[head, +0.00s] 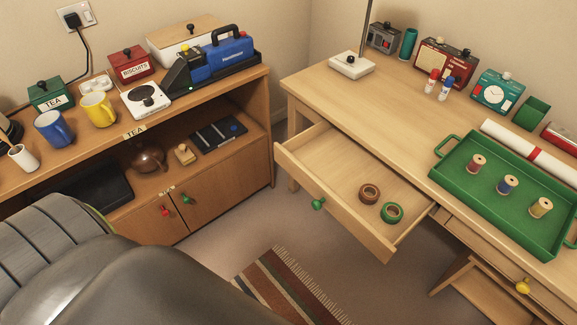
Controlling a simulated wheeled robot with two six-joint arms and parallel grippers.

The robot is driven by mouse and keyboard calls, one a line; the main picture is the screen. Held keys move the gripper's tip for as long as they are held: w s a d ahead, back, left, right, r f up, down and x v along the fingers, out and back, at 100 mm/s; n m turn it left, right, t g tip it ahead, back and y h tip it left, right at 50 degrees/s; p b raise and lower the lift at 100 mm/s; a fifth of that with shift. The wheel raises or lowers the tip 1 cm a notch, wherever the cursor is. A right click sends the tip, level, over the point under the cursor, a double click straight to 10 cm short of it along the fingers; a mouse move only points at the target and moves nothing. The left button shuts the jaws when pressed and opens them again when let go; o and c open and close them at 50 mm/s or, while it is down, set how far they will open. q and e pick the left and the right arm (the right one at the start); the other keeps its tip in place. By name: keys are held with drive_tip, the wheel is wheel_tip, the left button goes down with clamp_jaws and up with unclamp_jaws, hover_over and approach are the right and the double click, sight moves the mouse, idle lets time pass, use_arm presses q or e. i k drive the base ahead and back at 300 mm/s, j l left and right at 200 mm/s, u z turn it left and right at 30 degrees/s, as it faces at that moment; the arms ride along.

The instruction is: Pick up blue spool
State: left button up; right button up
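The blue spool (507,185) stands upright in the green tray (468,215) on the desk at the right of the head view. It is between a red spool (476,163) on its left and a yellow spool (540,207) on its right. All three have pale wooden ends and stand apart from each other. Neither of my grippers shows in the head view.
An open desk drawer (335,180) juts out left of the tray, holding a brown tape roll (369,193) and a green tape roll (392,213). A rolled white paper (530,152) lies behind the tray. A grey armchair (130,275) fills the lower left.

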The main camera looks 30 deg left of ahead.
sight(508, 183)
drive_tip(key=u, duration=0.65)
drive_tip(key=z, duration=1.25)
drive_tip(key=i+l+z, duration=0.1)
drive_tip(key=i+z, duration=0.5)
drive_tip(key=k, duration=0.05)
